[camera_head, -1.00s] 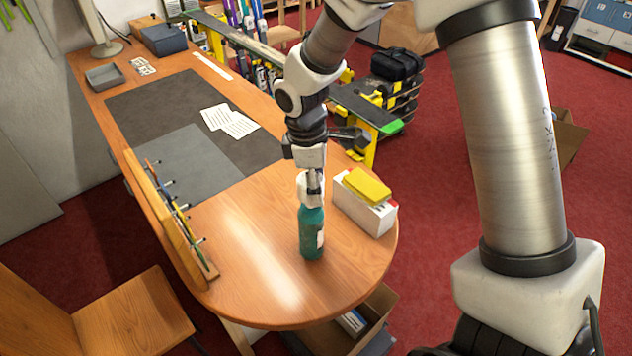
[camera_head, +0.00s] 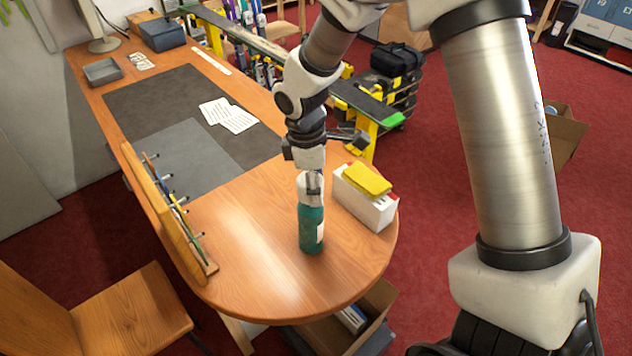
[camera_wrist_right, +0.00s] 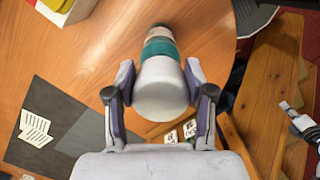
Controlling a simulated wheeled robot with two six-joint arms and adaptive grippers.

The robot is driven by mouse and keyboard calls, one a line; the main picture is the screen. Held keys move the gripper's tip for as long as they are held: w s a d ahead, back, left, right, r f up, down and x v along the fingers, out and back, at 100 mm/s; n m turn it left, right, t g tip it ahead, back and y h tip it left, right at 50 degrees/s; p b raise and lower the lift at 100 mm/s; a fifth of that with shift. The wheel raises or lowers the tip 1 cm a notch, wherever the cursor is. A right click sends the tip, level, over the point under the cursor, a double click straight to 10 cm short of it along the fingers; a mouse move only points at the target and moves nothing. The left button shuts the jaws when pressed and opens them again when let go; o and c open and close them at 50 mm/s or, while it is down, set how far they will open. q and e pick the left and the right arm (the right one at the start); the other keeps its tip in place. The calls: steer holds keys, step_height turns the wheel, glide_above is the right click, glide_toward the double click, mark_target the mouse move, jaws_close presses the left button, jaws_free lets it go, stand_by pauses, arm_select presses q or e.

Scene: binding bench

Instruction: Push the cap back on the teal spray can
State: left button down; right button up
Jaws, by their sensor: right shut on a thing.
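The teal spray can (camera_head: 311,232) stands upright on the wooden table near its rounded end. Its pale cap (camera_wrist_right: 160,90) is above it, in line with the can's top; I cannot tell if it is fully seated. My right gripper (camera_head: 313,188) comes down from above and is shut on the cap. In the right wrist view, the two fingers of the right gripper (camera_wrist_right: 160,88) flank the cap, and the teal can (camera_wrist_right: 159,47) shows beyond it. The fingers and cap hide the can's top.
A white box (camera_head: 364,208) with a yellow block (camera_head: 367,179) on it stands close right of the can. A wooden rack (camera_head: 165,215) with thin tools runs along the left edge. Dark mats (camera_head: 150,105) and paper cards (camera_head: 228,115) lie farther back. The table's front end is clear.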

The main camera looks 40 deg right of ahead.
steer(key=shift+f, duration=0.1)
stand_by(0.3)
steer(key=shift+f, duration=0.55)
stand_by(0.5)
steer(key=shift+f, duration=0.45)
stand_by(0.4)
steer(key=o, duration=1.2)
steer(key=shift+r, duration=0.1)
